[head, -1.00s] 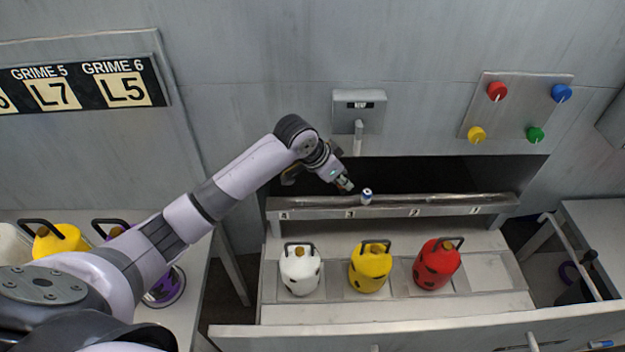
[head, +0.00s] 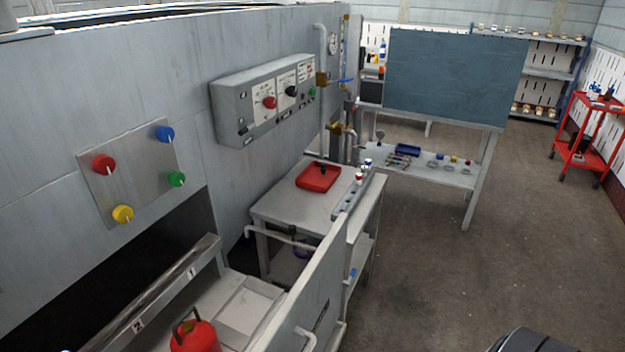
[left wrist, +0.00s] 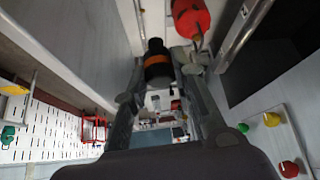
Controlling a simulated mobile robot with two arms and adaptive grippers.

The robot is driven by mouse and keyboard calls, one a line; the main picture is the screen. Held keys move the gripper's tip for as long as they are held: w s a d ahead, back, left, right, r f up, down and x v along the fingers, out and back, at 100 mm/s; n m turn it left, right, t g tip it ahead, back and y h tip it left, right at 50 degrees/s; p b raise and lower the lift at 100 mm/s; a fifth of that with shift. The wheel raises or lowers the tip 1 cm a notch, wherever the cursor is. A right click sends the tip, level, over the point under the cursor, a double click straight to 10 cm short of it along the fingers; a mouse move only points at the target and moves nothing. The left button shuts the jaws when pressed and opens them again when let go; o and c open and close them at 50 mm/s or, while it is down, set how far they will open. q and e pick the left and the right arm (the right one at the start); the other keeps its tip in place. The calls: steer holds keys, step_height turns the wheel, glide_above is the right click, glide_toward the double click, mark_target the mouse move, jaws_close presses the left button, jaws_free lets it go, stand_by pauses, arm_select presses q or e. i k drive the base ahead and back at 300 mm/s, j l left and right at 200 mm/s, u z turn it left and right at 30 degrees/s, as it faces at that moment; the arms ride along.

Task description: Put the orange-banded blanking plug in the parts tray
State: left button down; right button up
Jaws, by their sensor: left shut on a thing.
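The orange-banded blanking plug (left wrist: 157,70) is a black cylinder with an orange band around it. In the left wrist view my left gripper (left wrist: 160,82) is shut on it, with a finger on each side. The head view shows neither this gripper nor the plug. A shallow red tray (head: 318,178) lies on the grey table in the middle of the head view, with a small dark thing at its far side. I cannot tell for sure that it is the parts tray. My right gripper is not in view.
A grey rack (head: 351,195) with small cylinders stands along the right edge of the table (head: 283,203). A grey panel (head: 318,290) rises in front. A red can (head: 194,337) stands at lower left. The floor (head: 470,270) at right is open.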

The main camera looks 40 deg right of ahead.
mark_target(319, 176)
steer(key=i+l, duration=0.15)
steer(key=l, duration=0.4)
steer(key=i+l, duration=0.2)
steer(key=l, duration=0.3)
steer(key=i+l+z, duration=0.1)
steer(key=l, duration=0.45)
steer(key=i+l, duration=0.25)
steer(key=l, duration=0.3)
steer(key=i+l, duration=0.2)
steer(key=l, duration=0.3)
steer(key=i+l+z, duration=0.1)
steer(key=l, duration=0.45)
steer(key=i+l, duration=0.3)
steer(key=l, duration=0.2)
steer(key=i+l, duration=0.2)
steer(key=l, duration=0.3)
steer(key=z, duration=0.05)
